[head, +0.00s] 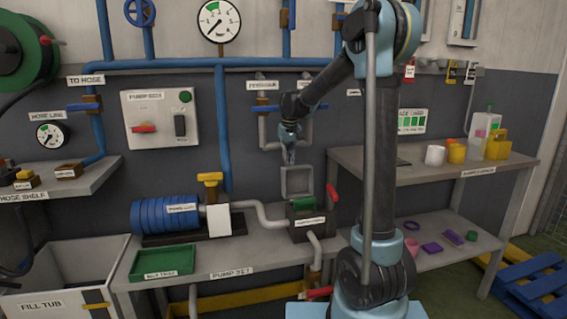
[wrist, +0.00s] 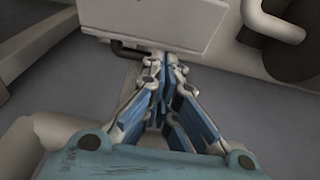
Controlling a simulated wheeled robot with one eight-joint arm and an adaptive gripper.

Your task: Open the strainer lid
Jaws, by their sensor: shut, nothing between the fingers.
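The strainer (head: 308,219) is a dark box with a label on its front, on the pump bench, with green showing at its top. A grey square panel with a raised rim, which looks like the strainer lid (head: 297,181), stands upright behind the box. My gripper (head: 290,160) points down just above the panel's top edge. In the wrist view my gripper (wrist: 160,65) is shut and empty, with its tips close to a pale panel (wrist: 165,20) that has a dark bent handle (wrist: 125,49). I cannot tell whether the tips touch it.
A red lever (head: 332,195) stands right of the strainer. The blue pump (head: 165,216) and a green tray (head: 163,261) are to the left on the bench. Pipes run along the wall behind my gripper. A shelf unit (head: 400,172) stands at the right.

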